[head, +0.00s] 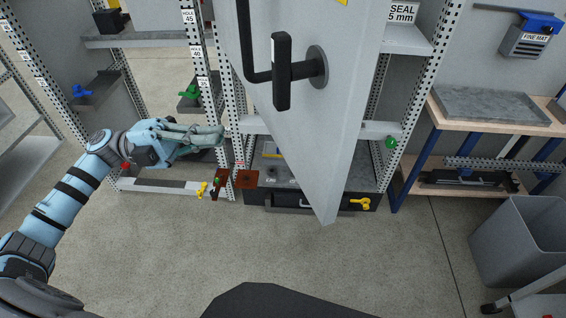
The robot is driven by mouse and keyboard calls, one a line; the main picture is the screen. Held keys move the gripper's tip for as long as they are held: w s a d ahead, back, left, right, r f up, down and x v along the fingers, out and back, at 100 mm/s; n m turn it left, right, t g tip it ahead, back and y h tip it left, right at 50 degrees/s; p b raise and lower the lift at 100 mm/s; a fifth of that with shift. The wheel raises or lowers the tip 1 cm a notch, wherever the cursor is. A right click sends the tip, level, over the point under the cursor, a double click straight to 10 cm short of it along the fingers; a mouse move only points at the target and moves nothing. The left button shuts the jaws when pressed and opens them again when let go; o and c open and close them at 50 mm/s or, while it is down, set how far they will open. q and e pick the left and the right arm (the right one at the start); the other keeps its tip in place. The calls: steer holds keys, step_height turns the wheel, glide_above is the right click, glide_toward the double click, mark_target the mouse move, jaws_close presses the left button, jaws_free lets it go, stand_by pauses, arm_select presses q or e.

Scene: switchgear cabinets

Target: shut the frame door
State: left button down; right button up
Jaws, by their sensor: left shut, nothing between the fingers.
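The frame door (345,110) is a large light-grey panel hinged on the perforated rack frame. It stands open, swung out toward me, with its bottom corner over the floor. A black lever handle (282,72) on a round base sits on its face. My left gripper (221,135) is left of the door, in front of the rack's perforated post. Its fingers are together and hold nothing, and it appears apart from the door. My right gripper is not in view. The door hides part of the rack's inside.
A dark drawer unit (290,198) with a yellow knob (362,204) is low behind the door. Red and yellow fittings (215,185) sit at the rack's foot. A workbench (490,115) and a grey bin (520,240) are at the right. The floor in front is clear.

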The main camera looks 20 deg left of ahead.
arm_select(q)
steer(key=s+d+r+m+g+y, duration=0.2)
steer(key=s+d+m+g, duration=0.1)
steer(key=s+m+g, duration=0.3)
steer(key=shift+n, duration=0.6)
steer(key=d, duration=0.4)
steer(key=w+d+p, duration=0.1)
steer(key=d, duration=0.3)
steer(key=d+p, duration=0.1)
steer(key=d, duration=0.2)
steer(key=shift+w+d+f, duration=0.2)
steer(key=shift+d+f, duration=0.05)
steer(key=shift+d, duration=0.15)
steer(key=shift+t, duration=0.3)
